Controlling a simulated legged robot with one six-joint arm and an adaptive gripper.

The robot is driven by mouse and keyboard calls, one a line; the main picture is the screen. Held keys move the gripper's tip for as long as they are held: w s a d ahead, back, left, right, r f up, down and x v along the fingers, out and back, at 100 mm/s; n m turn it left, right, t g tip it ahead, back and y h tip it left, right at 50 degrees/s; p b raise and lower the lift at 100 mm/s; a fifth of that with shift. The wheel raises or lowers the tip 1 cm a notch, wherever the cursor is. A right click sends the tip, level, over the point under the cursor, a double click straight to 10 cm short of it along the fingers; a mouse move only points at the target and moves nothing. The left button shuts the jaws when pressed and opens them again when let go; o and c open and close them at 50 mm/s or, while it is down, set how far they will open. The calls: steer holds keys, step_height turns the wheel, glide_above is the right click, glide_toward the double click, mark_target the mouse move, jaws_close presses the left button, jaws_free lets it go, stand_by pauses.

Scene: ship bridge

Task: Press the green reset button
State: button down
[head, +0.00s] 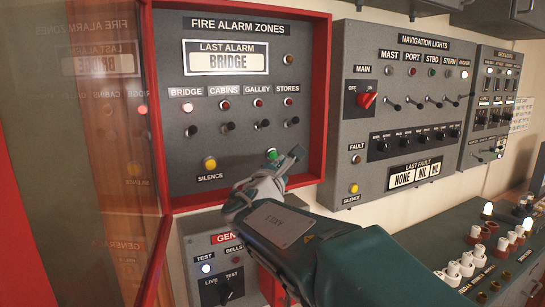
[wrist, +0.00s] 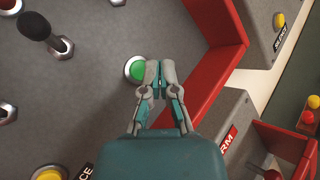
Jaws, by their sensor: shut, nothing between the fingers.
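The green reset button (head: 271,153) is on the lower part of the grey fire alarm panel (head: 240,167), inside the red-framed cabinet. In the wrist view the green button (wrist: 136,70) sits in a pale metal collar, just left of my fingertips. My gripper (wrist: 160,70) is shut and empty, its two fingertips together. In the head view my gripper (head: 292,158) is in front of the panel's lower right, and partly hides the area below the button. I cannot tell whether a fingertip touches the button's collar.
The red cabinet frame (head: 319,100) rises close to the right of my gripper. The open glass door (head: 80,150) is at the left. A yellow silence button (head: 209,164) and several toggle switches share the panel. The navigation lights panel (head: 405,60) is at the right.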

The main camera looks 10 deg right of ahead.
steer(key=shift+w+a, duration=0.2)
steer(key=shift+w, duration=0.4)
steer(key=shift+w, duration=0.15)
stand_by(0.9)
steer(key=shift+w, duration=0.2)
steer(key=shift+w+a, duration=0.1)
steer(key=shift+w, duration=0.3)
stand_by(0.8)
steer(key=shift+s, duration=0.1)
steer(key=shift+s+d, duration=0.2)
steer(key=shift+s, duration=0.5)
steer(key=shift+s+d, duration=0.2)
steer(key=shift+s, duration=0.6)
steer(key=shift+s+d, duration=0.25)
steer(key=shift+s, duration=0.6)
steer(key=shift+s+d, duration=0.2)
steer(key=shift+s, duration=0.6)
